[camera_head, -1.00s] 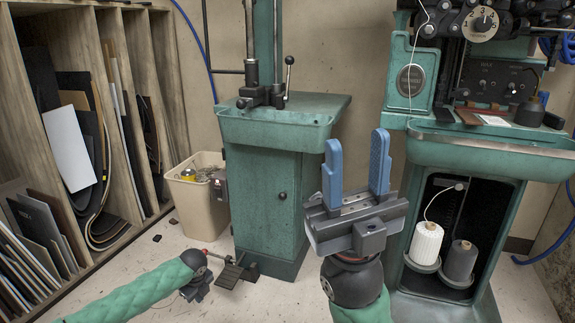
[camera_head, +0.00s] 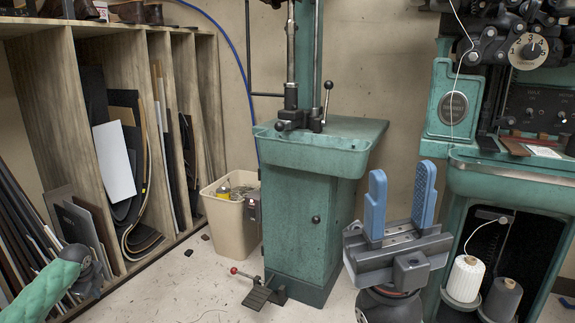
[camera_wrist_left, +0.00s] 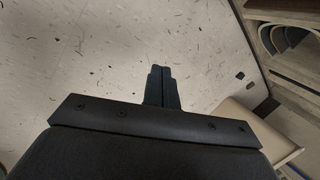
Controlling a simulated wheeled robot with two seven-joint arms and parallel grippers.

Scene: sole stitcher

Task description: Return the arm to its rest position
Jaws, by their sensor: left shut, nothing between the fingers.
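My left arm (camera_head: 45,290), in a green quilted sleeve, enters the head view at the lower left. Its dark wrist end is in front of the shelving, and its fingers cannot be made out there. In the left wrist view my left gripper (camera_wrist_left: 162,75) has its dark fingers together with nothing between them, above the speckled floor. My right gripper (camera_head: 400,205) stands at the lower right of the head view. Its two blue fingers point up, wide apart, with nothing between them.
A wooden rack (camera_head: 60,110) with sheets stands at the left. A beige bin (camera_head: 230,225) stands beside a green pedestal machine (camera_head: 305,200) with a foot pedal (camera_head: 257,295). The green stitcher (camera_head: 510,180) with thread spools is at the right.

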